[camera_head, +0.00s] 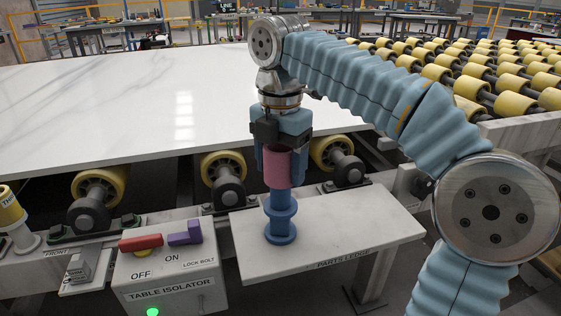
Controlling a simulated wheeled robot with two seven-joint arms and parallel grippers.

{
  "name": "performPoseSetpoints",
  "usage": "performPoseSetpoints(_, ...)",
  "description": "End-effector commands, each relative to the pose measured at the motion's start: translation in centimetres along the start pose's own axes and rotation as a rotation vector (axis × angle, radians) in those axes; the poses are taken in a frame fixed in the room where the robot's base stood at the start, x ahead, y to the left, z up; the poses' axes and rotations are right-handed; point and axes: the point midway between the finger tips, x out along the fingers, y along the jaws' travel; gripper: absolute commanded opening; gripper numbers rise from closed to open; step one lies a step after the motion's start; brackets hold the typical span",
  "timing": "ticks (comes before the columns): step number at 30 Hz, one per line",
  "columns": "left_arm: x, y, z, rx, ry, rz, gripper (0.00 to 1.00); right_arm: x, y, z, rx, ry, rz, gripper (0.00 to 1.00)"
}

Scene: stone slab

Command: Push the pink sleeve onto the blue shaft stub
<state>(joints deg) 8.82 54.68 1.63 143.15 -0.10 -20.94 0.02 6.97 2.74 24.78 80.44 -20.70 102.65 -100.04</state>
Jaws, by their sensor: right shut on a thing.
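The pink sleeve (277,168) is upright between the fingers of my right gripper (281,150), which is shut on it. The blue shaft stub (280,219) stands upright on the parts ledge (350,235), with a wide flange and a round foot. The sleeve is directly above the stub and in line with it. The sleeve's lower end meets or overlaps the stub's top; how far it is on cannot be told. The gripper fingers hide part of the sleeve's upper sides. My left gripper is not in view.
A white stone slab (130,105) lies behind the ledge on yellow rollers (222,168). A table isolator box (170,275) with a red handle (141,242) and a purple lock bolt (186,234) stands left of the ledge. The ledge's right part is clear.

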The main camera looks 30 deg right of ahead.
Motion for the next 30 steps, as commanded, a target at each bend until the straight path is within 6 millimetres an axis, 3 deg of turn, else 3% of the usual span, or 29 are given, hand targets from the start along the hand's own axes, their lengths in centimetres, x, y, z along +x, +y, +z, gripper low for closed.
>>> performPoseSetpoints(30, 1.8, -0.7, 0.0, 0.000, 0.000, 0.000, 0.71, 2.6, 0.0, 0.0, 0.000, 0.000, 0.000, 0.36)
